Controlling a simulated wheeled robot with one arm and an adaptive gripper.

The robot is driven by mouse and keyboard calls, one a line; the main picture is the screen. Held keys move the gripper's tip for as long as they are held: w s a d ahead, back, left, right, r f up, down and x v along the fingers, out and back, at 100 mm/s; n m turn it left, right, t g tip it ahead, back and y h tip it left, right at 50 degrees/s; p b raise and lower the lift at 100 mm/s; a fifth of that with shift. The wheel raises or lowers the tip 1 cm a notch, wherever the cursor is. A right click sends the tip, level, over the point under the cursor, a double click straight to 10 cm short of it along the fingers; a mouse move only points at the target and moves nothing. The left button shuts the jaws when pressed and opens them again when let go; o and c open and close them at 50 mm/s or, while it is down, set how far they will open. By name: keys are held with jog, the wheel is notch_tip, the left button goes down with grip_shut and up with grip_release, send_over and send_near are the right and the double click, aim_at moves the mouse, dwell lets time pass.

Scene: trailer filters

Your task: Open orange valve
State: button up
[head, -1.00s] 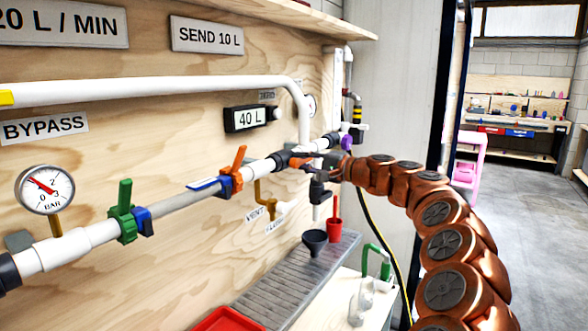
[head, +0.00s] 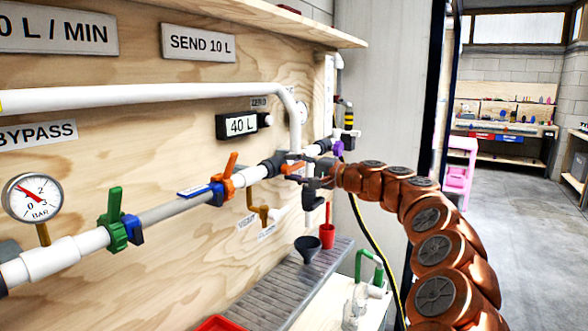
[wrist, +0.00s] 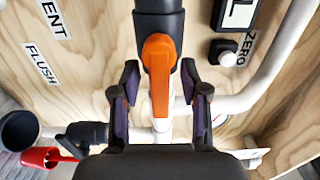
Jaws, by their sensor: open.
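An orange valve handle (wrist: 159,58) lies in line with its pipe in the wrist view, just past a dark fitting (wrist: 158,20). In the head view only a small orange part (head: 292,168) of it shows beside my gripper (head: 303,173). My gripper is open, with one finger on each side of the handle in the wrist view (wrist: 159,80). Gaps show between fingers and handle; I cannot tell their depth. A second orange valve (head: 229,178) sits further left on the same pipe, its handle tilted up across the pipe.
A green valve (head: 115,220) and a pressure gauge (head: 33,198) are at left. A purple handle (head: 338,149) is just beyond my gripper. A black funnel (head: 308,248) and a red cup (head: 327,236) stand below on the grated shelf. A white pipe (wrist: 275,65) runs close by.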

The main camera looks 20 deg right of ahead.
jog(key=shift+s+d, duration=0.1)
jog(key=v, duration=1.1)
jog(key=shift+s+d, duration=0.25)
jog(key=shift+s, duration=0.05)
